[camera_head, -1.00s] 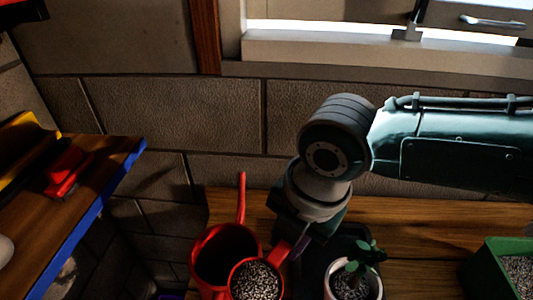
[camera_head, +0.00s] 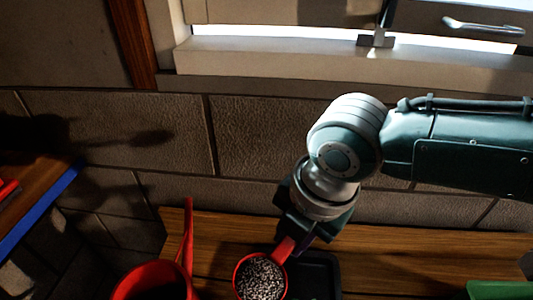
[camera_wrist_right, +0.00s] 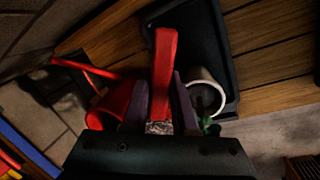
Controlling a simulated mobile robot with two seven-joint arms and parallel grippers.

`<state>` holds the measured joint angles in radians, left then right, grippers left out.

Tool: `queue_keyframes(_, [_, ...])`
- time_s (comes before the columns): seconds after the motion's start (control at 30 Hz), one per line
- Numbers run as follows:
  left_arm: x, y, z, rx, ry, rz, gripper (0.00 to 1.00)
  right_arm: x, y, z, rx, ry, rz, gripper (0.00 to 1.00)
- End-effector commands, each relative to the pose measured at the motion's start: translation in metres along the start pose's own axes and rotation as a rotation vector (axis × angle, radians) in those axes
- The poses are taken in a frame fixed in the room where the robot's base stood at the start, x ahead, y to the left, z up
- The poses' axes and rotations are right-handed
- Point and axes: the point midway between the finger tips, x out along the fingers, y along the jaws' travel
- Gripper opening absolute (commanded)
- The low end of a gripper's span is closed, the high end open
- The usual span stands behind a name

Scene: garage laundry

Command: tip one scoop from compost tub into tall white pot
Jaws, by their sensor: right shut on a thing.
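My right gripper (camera_head: 298,240) is shut on the handle of a red scoop (camera_head: 240,282). The scoop looks level and full of speckled grey-white grains. In the right wrist view, the gripper's fingers (camera_wrist_right: 160,105) close around the red handle (camera_wrist_right: 165,65), and a little of the grain shows below it. A white pot (camera_wrist_right: 203,76) with a green plant stands just right of the fingers in that view. The head view does not show the pot. A green tub (camera_head: 500,290) shows only its edge at the lower right; its contents are hidden. My left gripper is not in view.
A red can with a long spout (camera_head: 188,235) stands left of the scoop. A black tray (camera_head: 325,268) lies on the wooden bench (camera_head: 400,262). A blue-edged shelf (camera_head: 45,205) is at the left. The block wall and window sill lie behind.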

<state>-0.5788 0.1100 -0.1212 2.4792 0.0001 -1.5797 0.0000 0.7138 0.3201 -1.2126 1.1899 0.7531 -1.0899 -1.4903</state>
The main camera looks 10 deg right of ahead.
Motion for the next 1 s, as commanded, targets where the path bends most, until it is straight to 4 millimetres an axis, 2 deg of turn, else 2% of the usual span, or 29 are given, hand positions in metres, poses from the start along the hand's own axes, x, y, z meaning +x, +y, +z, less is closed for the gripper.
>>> queue_keyframes(0.47, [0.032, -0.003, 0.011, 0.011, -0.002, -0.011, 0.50, 0.042, -0.012, -0.002, 0.008, 0.001, 0.178, 0.00])
queue_keyframes(0.63, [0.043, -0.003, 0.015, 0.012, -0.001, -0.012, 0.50, 0.048, -0.020, -0.002, 0.017, 0.002, 0.403, 0.00])
queue_keyframes(1.0, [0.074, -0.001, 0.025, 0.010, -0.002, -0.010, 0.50, 0.047, -0.024, -0.001, 0.024, 0.000, 0.699, 0.00])
